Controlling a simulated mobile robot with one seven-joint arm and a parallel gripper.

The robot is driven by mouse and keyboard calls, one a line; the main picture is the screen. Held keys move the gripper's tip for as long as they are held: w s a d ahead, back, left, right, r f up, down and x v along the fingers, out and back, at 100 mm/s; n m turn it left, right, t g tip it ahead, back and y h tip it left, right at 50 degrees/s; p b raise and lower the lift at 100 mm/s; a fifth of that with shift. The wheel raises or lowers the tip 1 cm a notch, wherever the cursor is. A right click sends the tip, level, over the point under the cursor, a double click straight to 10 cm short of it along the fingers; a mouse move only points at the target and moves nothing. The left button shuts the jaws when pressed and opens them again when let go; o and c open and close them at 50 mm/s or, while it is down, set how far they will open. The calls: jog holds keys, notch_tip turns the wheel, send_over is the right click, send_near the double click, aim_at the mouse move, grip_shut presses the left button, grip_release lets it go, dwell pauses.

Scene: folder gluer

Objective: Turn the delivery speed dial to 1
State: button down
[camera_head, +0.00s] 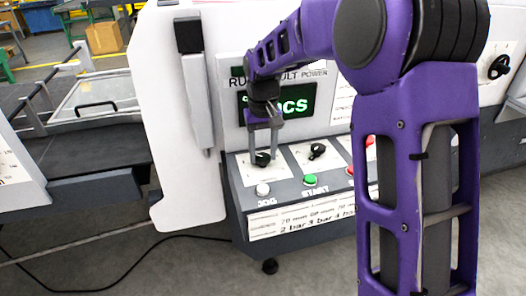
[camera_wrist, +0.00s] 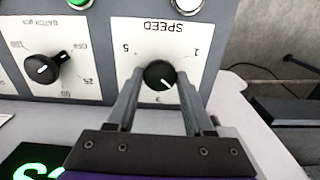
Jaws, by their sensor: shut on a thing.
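The delivery speed dial (camera_wrist: 158,74) is a round black knob on a white plate marked SPEED, upside down in the wrist view. The figures 5, 3 and 1 show around it. Its white pointer line points to the lower right there, between 3 and 1. In the head view the dial (camera_head: 262,160) is at the left of the sloped control panel. My gripper (camera_wrist: 160,80) has one finger on each side of the dial and is shut on it. In the head view my gripper (camera_head: 263,156) reaches down to the panel from above.
A second black dial (camera_wrist: 45,68), marked BATCH, is beside the speed plate. In the head view a white JOG button (camera_head: 263,189), a green START button (camera_head: 310,180) and a red button (camera_head: 350,170) line the panel. A lit screen (camera_head: 296,104) stands behind my gripper.

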aim_at(262, 157)
jog(key=n, duration=1.3)
jog(key=shift+n, duration=0.4)
dwell(0.3)
jog(key=shift+c, duration=1.4)
grip_release()
notch_tip(262, 157, up, 18)
jog(key=shift+f, duration=0.25)
jog(key=shift+a, duration=0.1)
